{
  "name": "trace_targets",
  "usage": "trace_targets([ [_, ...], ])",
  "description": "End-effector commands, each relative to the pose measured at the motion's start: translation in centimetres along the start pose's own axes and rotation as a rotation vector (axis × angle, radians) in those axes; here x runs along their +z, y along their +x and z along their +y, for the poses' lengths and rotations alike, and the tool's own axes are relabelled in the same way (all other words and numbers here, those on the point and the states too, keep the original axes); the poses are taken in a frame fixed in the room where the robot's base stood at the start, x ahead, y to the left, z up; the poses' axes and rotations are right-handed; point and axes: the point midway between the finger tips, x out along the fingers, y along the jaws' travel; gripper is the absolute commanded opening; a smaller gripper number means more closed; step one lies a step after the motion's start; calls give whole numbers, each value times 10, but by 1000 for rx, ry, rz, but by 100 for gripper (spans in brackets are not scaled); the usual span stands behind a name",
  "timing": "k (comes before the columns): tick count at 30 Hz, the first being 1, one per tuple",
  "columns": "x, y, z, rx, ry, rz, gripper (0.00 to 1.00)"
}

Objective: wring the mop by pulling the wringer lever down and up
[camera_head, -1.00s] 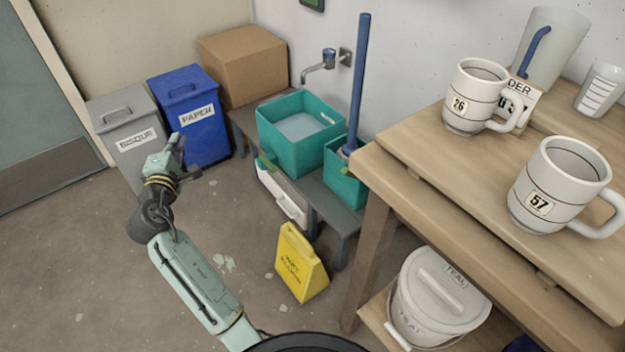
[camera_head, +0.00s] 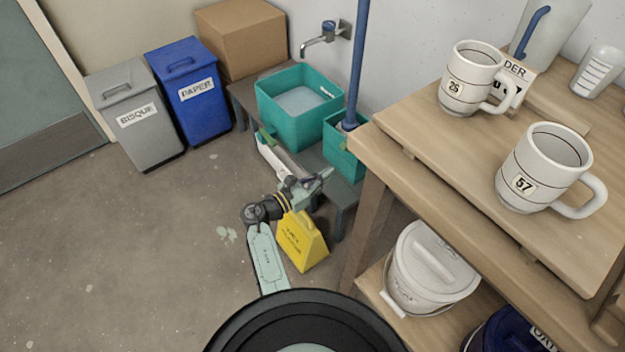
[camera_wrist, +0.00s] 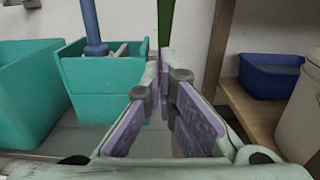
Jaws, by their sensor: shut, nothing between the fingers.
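The mop's blue handle (camera_head: 358,65) rises from a small teal bucket (camera_head: 341,158) at the right end of the grey bench. In the wrist view the blue handle (camera_wrist: 90,20) and the bucket (camera_wrist: 105,100) are left of my gripper. My gripper (camera_head: 327,173) is shut and empty, in front of the bucket and above the bench's front edge. Its purple-padded fingers (camera_wrist: 165,72) point forward past the bucket's right side. A dark green upright bar (camera_wrist: 165,22) shows beyond the fingertips; I cannot tell whether it is the wringer lever. The mop head is hidden inside the bucket.
A large teal basin (camera_head: 292,125) stands left of the bucket. A yellow sign (camera_head: 302,243) stands on the floor below my gripper. The wooden table (camera_head: 430,155) with mugs is close on the right. The floor at left is clear.

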Motion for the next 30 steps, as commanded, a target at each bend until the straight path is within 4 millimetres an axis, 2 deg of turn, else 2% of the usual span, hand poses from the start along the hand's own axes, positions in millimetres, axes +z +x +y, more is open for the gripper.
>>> trace_targets([
  [3,2,25,0,-2,0,1,0],
  [9,23,44,0,0,3,0,0],
  [30,33,55,6,1,3,0,0],
])
